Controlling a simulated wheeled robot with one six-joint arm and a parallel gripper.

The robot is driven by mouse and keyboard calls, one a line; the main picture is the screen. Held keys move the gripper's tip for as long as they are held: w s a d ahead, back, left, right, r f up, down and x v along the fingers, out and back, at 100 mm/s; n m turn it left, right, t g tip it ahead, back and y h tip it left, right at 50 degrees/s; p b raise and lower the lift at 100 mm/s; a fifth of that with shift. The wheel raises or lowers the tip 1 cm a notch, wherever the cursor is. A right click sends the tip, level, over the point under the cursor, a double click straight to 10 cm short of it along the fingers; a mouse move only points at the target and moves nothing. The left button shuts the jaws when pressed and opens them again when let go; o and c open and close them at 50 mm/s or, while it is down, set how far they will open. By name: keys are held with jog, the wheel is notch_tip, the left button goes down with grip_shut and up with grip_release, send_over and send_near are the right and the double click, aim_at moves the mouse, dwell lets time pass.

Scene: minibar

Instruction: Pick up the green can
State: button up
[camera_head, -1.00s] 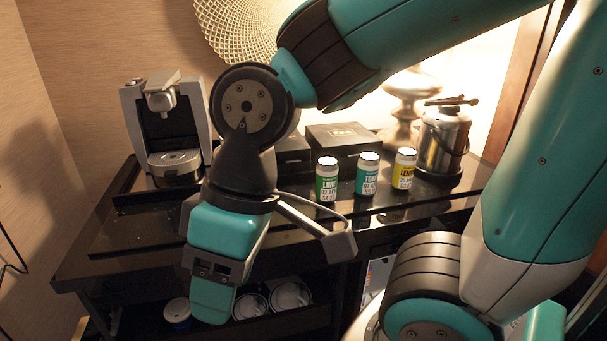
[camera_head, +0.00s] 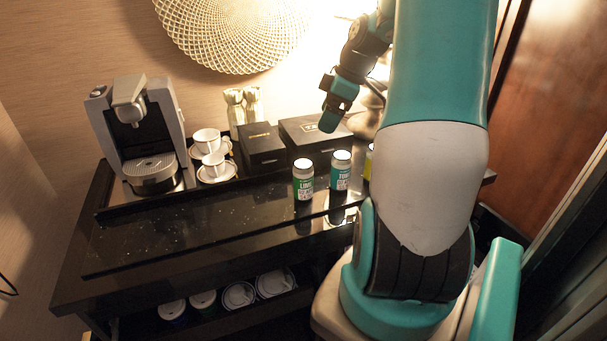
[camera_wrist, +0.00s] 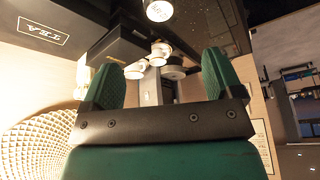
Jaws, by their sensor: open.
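The green can (camera_head: 303,180) has a green label reading LIME and a pale lid. It stands upright on the black counter, left of a teal-labelled can (camera_head: 341,170). My gripper (camera_head: 335,112) is up and behind the cans in the head view, above a black box, apart from the green can. In the wrist view its two teal fingers (camera_wrist: 162,82) are spread wide with nothing held between them. A can with a pale lid (camera_wrist: 158,11) shows at the top of the wrist view; I cannot tell its label.
A yellow-labelled can (camera_head: 368,163) is mostly hidden behind my arm. Black boxes (camera_head: 262,148), white cups (camera_head: 213,165) and a coffee machine (camera_head: 140,130) stand at the back and left. The front-left counter (camera_head: 190,225) is clear. Several round items sit on the lower shelf.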

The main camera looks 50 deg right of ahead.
aim_at(306, 164)
jog(key=p+x, duration=0.2)
jog(key=x, duration=0.9)
jog(key=shift+d+f, duration=0.15)
jog(key=shift+f, duration=0.25)
jog(key=shift+p+x, duration=1.35)
jog(key=shift+x, duration=1.4)
jog(key=shift+s, duration=0.1)
jog(key=c, duration=1.1)
jog(key=shift+c, duration=0.2)
